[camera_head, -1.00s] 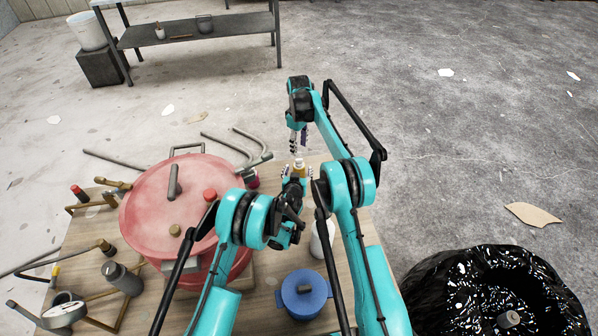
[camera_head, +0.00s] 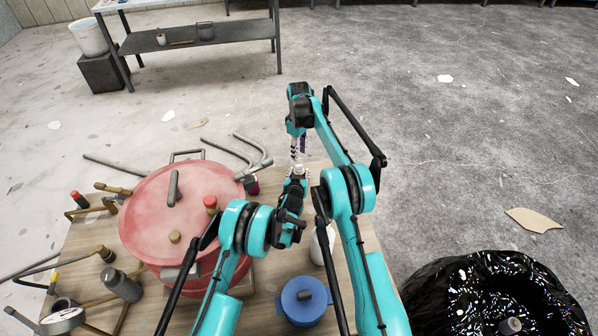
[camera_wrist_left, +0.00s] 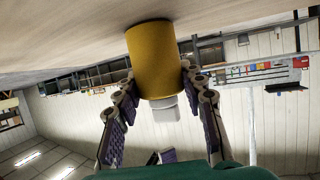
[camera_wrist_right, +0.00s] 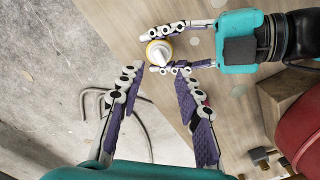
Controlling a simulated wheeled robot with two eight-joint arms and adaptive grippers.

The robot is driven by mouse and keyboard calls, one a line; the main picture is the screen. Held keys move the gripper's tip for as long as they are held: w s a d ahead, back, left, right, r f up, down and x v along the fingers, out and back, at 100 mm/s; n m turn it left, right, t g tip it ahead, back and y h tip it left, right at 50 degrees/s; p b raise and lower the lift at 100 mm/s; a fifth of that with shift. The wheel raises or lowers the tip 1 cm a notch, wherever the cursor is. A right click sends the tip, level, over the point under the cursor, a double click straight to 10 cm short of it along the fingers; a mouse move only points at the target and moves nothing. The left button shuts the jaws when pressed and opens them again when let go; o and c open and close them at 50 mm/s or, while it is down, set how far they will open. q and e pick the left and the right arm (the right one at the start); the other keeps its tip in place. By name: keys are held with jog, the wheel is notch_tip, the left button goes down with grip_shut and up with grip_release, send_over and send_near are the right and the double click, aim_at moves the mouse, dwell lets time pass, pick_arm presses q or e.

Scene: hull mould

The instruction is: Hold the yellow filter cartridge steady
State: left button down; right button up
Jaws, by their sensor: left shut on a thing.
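The yellow filter cartridge (camera_wrist_left: 150,62) is a yellow cylinder with a white cap, standing upright on the wooden table in the left wrist view, which is upside down. My left gripper (camera_wrist_left: 157,84) is shut on its sides. In the right wrist view I look down on the cartridge's white cap (camera_wrist_right: 159,52) and yellow rim between the left fingers. In the head view only its pale top (camera_head: 299,169) shows; the left gripper (camera_head: 298,176) hides the rest. My right gripper (camera_wrist_right: 160,85) is open and empty, above the cartridge and pointing down.
A red round vessel (camera_head: 150,215) fills the left of the table (camera_head: 345,205). A blue lidded pot (camera_head: 304,309) and a white container (camera_head: 316,250) stand near my arms. Bent grey pipes (camera_head: 245,155) lie behind. A black bag (camera_head: 440,300) is at right.

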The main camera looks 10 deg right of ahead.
notch_tip(320, 180, up, 5)
jog(key=n, duration=0.8)
notch_tip(320, 180, down, 12)
jog(key=shift+r, duration=0.1)
grip_shut()
jog(key=shift+r, duration=0.15)
dwell(0.6)
jog(key=shift+r, duration=0.95)
jog(key=shift+r, duration=0.1)
